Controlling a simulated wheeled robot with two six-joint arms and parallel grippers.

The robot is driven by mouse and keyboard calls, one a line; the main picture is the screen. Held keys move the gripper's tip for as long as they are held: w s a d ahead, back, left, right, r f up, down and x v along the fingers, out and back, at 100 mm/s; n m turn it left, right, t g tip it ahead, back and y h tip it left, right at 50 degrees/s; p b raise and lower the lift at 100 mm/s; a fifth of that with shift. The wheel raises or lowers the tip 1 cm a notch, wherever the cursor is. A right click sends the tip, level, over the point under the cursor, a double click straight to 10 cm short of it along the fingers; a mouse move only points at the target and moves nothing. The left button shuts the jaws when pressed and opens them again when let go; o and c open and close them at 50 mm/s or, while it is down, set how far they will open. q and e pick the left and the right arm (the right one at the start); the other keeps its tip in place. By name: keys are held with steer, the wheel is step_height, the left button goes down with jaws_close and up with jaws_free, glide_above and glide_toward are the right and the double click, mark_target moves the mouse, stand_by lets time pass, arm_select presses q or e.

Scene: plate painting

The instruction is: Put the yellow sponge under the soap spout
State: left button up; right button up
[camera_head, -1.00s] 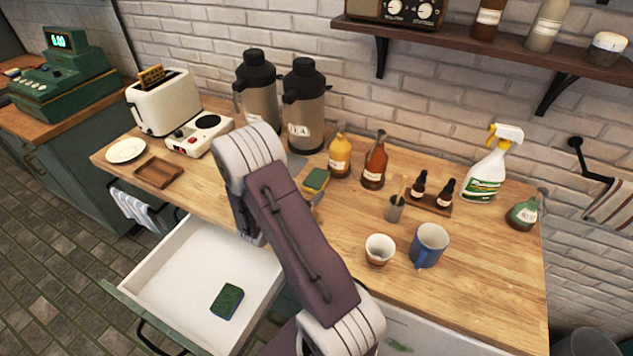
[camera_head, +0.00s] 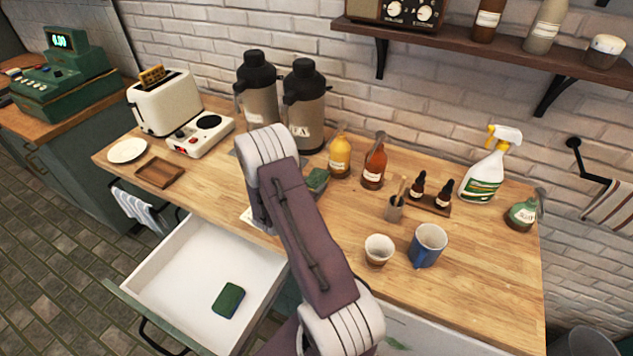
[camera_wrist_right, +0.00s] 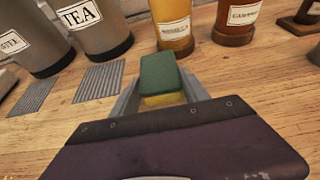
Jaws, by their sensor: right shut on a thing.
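A sponge with a yellow layer and a green top (camera_wrist_right: 160,78) is between the fingers of my right gripper (camera_wrist_right: 162,96), which is shut on it. In the head view the sponge (camera_head: 317,181) shows beside my arm, close to the yellow bottle; the fingers there are mostly hidden. I cannot tell whether the sponge touches the counter. A green pump bottle (camera_head: 521,214), whose label is hard to read, stands at the counter's far right, its spout well apart from the sponge. My left gripper is not in view.
Yellow (camera_head: 340,157) and red-brown (camera_head: 375,166) pump bottles stand just beyond the sponge. A small cup (camera_head: 379,250), blue mug (camera_head: 428,246), brush holder (camera_head: 394,208), bottle tray (camera_head: 430,204) and spray bottle (camera_head: 484,178) stand rightward. Another green-topped sponge (camera_head: 228,299) lies in the open drawer (camera_head: 180,275).

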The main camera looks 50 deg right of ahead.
mark_target(314, 185)
steer(key=shift+s+d+r, duration=0.1)
steer(key=shift+s+r, duration=0.05)
steer(key=shift+r, duration=1)
steer(key=shift+s+r, duration=0.15)
steer(key=shift+r, duration=0.95)
steer(key=s+d+r+b, duration=0.1)
steer(key=s+r+b, duration=0.5)
steer(key=s, duration=0.5)
steer(key=shift+d+r+b, duration=0.25)
steer(key=shift+b, duration=0.8)
